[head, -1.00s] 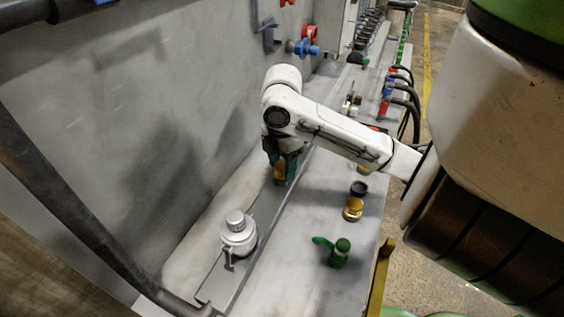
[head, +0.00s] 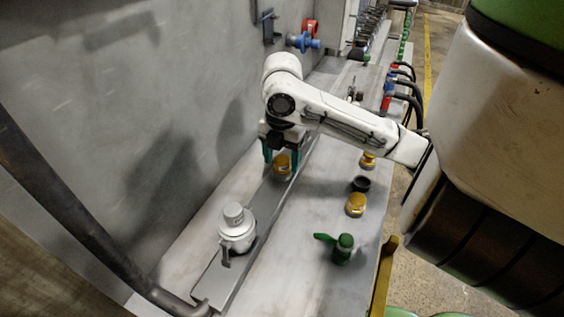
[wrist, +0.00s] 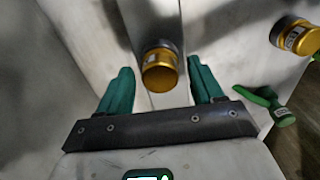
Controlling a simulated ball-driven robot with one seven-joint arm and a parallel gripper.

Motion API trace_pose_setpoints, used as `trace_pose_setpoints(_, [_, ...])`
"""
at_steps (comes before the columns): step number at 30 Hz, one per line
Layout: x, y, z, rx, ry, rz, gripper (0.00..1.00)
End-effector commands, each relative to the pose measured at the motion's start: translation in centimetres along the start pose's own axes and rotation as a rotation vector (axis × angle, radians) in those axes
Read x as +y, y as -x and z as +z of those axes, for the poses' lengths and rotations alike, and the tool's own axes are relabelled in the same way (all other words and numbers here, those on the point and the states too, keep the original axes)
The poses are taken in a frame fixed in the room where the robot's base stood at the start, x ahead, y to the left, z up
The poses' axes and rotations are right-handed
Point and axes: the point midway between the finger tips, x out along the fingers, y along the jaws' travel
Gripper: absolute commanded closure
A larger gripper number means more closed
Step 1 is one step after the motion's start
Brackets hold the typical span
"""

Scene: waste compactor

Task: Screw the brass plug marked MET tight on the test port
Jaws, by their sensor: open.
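A brass plug (head: 282,164) sits on a grey round port on the long metal rail. In the wrist view the brass plug (wrist: 160,77) shows its plain round end and a small pale label, too small to read. The grey port (wrist: 158,46) shows just behind it. My gripper (head: 280,159) is open, with its green fingers on either side of the plug. In the wrist view there is a clear gap between the plug and each finger of my gripper (wrist: 161,68). I cannot read MET on any plug.
A second brass plug (head: 355,205) stands on the bench by a black ring (head: 361,184), and a third (head: 368,160) stands farther back. A green-handled valve (head: 341,247) is in front. A grey capped fitting (head: 237,228) stands on the near rail. The wall is close on the left.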

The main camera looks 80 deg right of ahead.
Motion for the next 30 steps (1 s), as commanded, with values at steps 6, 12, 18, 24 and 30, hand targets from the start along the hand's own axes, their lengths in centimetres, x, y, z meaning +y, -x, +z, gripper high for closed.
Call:
trace_pose_setpoints(6, [0.02, -0.35, 0.02, -0.002, 0.153, 0.0, 0.34])
trace_pose_setpoints(12, [0.0, -0.28, -0.02, -0.001, 0.408, 0.0, 0.34])
trace_pose_setpoints(18, [0.0, -0.11, -0.04, 0.0, 0.513, 0.0, 0.34])
trace_pose_setpoints(24, [0.04, -0.37, -0.01, -0.002, 0.761, 0.0, 0.34])
trace_pose_setpoints(30, [0.01, -0.05, -0.03, 0.0, 0.92, 0.0, 0.34])
